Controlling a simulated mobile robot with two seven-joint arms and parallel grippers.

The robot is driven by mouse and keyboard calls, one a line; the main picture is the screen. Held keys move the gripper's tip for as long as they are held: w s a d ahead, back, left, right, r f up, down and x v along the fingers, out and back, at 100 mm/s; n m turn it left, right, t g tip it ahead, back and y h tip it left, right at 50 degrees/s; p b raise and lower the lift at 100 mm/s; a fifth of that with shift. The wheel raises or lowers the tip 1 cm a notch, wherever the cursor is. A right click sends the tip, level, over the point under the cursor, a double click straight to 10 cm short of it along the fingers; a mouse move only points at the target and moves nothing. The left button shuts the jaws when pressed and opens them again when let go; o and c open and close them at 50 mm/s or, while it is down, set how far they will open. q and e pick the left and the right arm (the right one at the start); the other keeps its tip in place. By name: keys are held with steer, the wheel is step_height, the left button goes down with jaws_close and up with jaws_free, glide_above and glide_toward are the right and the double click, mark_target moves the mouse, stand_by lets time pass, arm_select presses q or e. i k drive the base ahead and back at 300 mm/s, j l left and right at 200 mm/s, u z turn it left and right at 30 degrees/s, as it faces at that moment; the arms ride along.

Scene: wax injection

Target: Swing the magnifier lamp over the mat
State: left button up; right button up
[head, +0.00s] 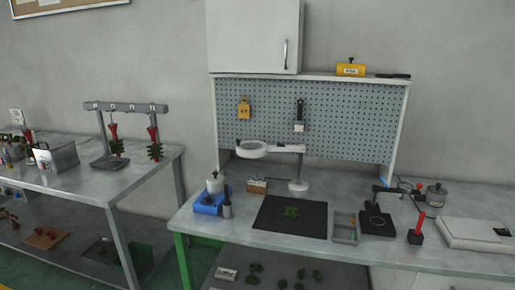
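The magnifier lamp (299,172) stands at the back of the right-hand workbench, against the pegboard. Its white base and post are behind the mat. Its arm reaches left, so the ring-shaped head (252,149) hangs behind and left of the mat, not above it. Neither of my grippers shows in the head view.
On the bench, a blue device with a white pot (209,203) stands left of the mat. A grey tray (345,227), a black stand (376,222) and a red-handled tool (417,228) stand right of it. A wall cabinet (254,36) hangs above. A second bench (75,188) is at left.

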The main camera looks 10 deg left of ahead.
mark_target(263, 149)
steer(key=i+j, duration=0.25)
steer(key=j, duration=0.15)
steer(key=i+j, duration=0.3)
steer(key=j, duration=0.15)
steer(key=i+j, duration=0.25)
steer(key=j, duration=0.15)
